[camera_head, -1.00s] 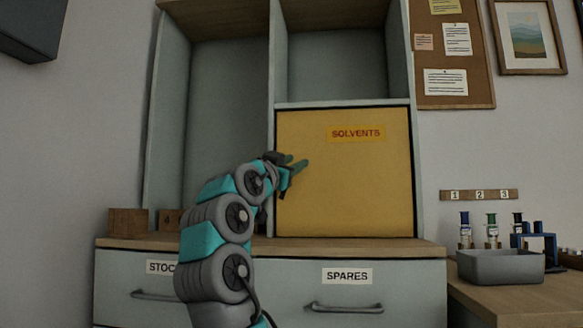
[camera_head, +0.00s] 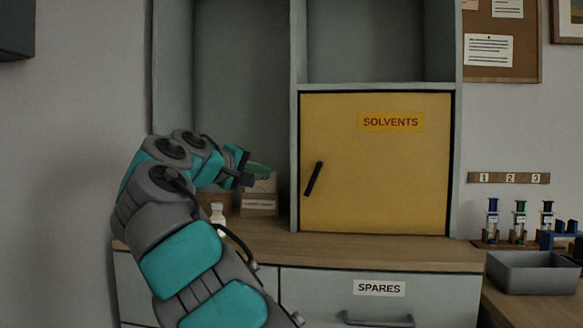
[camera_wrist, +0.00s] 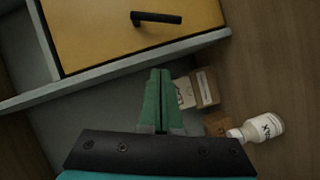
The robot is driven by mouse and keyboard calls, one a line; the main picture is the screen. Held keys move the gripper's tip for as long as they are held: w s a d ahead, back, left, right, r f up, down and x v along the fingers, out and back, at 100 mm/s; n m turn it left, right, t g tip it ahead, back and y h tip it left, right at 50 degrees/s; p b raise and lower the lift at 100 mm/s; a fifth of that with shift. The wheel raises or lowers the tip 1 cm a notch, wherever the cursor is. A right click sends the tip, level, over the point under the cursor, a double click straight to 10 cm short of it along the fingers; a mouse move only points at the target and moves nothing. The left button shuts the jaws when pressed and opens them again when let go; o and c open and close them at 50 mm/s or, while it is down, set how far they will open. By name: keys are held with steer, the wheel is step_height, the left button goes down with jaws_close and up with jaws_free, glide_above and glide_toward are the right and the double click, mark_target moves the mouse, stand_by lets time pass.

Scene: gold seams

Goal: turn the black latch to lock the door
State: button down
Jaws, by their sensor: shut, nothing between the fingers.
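The black latch (camera_head: 313,179) is a short bar near the left edge of the yellow door (camera_head: 385,170) labelled SOLVENTS. It stands near upright, its top leaning right. The door sits flush in its frame. In the wrist view the latch (camera_wrist: 156,18) shows at the top, beyond the fingertips, on the yellow door (camera_wrist: 110,35). My gripper (camera_head: 262,171) is left of the latch in the head view, apart from it. Its green fingers (camera_wrist: 158,75) are together with nothing between them.
Small boxes (camera_head: 258,203) and a white bottle (camera_head: 218,213) stand on the wooden counter (camera_head: 350,250) in the left bay. The bottle (camera_wrist: 262,128) also shows in the wrist view. A cabinet divider (camera_head: 295,150) stands left of the door. A grey bin (camera_head: 530,273) is at right.

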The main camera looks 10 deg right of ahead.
mark_target(309, 186)
steer(key=x, duration=0.9)
steer(key=shift+p, duration=0.4)
steer(key=shift+w+d+f+b, duration=0.1)
steer(key=shift+d+f+b, duration=0.1)
steer(key=shift+d+b, duration=0.1)
steer(key=shift+s+d+f+b, duration=0.3)
steer(key=shift+s+d+b, duration=0.2)
steer(key=shift+d+b, duration=0.2)
steer(key=shift+s+d+f+b, duration=0.25)
steer(key=shift+s+d+b, duration=0.2)
steer(key=shift+d+b, duration=0.25)
steer(key=shift+s+d+f+n+t+h+p, duration=0.15)
steer(key=shift+d+f+n+t+h+p, duration=0.2)
steer(key=shift+n, duration=0.65)
steer(key=shift+s+d+f+n+t+h+p, duration=0.15)
steer(key=shift+d+f+n+t+h, duration=0.3)
steer(key=shift+n, duration=0.55)
steer(key=shift+d, duration=0.1)
